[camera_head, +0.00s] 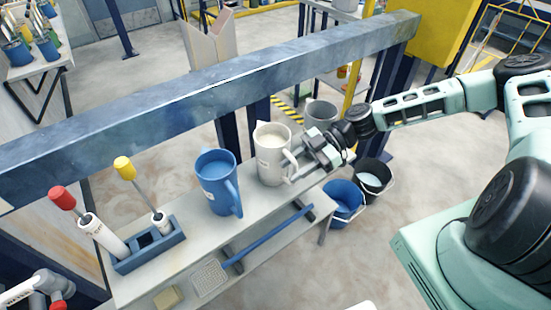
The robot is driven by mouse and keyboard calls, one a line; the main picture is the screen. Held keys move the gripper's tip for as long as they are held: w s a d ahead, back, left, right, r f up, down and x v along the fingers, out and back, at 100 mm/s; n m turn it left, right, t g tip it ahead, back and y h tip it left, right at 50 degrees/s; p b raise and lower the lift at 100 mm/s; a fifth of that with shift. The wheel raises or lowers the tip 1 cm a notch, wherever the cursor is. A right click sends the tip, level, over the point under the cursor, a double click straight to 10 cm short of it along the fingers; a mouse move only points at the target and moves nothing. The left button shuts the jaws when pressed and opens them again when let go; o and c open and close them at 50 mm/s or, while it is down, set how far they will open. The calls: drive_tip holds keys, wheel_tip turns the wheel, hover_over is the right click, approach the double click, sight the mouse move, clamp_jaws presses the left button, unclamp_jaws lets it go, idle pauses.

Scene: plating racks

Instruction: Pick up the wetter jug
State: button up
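Two jugs stand upright on the shelf. The blue jug (211,182) has its handle at the lower right and a pale label; its inside looks light blue. The white jug (270,160) is to its right, with a pouring lip, a small label, a handle on its right side and a pale inside. Neither jug is labelled as the wetter one in a way I can read. My gripper (306,164) reaches in from the right, at the white jug's handle. I cannot tell whether its fingers touch or close on the handle.
A thick blue beam (185,95) runs behind the jugs. A blue holder (146,247) with red- and yellow-topped tools stands at the left of the shelf (195,238). A blue bucket (343,201) and a black bucket (372,178) stand on the floor at right.

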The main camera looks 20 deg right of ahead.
drive_tip(key=shift+x, duration=1.05)
clamp_jaws()
drive_tip(key=shift+r, duration=0.1)
idle(0.5)
